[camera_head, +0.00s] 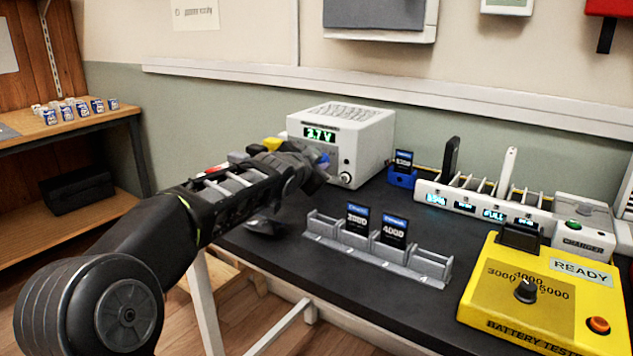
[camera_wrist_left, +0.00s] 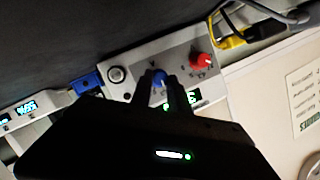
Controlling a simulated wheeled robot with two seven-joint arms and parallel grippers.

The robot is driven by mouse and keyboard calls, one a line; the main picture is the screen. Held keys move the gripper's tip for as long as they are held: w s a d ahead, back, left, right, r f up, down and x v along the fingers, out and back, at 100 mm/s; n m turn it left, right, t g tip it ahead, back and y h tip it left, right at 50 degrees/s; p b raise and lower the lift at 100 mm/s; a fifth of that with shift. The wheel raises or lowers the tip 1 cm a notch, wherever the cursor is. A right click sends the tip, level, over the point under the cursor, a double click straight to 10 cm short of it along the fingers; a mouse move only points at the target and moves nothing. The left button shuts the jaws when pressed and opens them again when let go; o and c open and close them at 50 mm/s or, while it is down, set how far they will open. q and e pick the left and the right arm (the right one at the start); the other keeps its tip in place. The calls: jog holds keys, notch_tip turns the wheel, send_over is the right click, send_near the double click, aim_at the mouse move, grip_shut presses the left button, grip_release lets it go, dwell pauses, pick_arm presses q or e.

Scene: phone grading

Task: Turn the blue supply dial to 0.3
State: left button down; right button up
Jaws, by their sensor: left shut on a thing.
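The white power supply (camera_head: 362,140) stands at the back of the dark bench. Its green display (camera_head: 319,134) shows a reading like "1.7V", with the first digit hard to read. In the left wrist view the blue dial (camera_wrist_left: 159,77) sits between the fingers of my left gripper (camera_wrist_left: 163,82), which is shut on it. A red dial (camera_wrist_left: 201,60) is beside it, clear of the fingers. In the head view my left gripper (camera_head: 316,172) is at the supply's front face and hides most of the panel. The dial's scale and pointer are too blurred to read. My right gripper is out of view.
A grey rack (camera_head: 375,257) with two dark cards stands in front of the supply. A blue holder (camera_head: 402,178), a white charger (camera_head: 480,208) and a yellow battery tester (camera_head: 545,300) are to the right. Yellow and black leads (camera_wrist_left: 228,41) lie beside the supply.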

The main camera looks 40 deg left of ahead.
pick_arm(q)
jog(key=shift+r, duration=0.15)
jog(key=c, duration=1.3)
grip_release()
jog(key=shift+o, duration=0.2)
jog(key=v, duration=0.7)
jog(key=shift+s, duration=0.1)
jog(key=shift+s+d, duration=0.15)
jog(key=shift+s, duration=0.15)
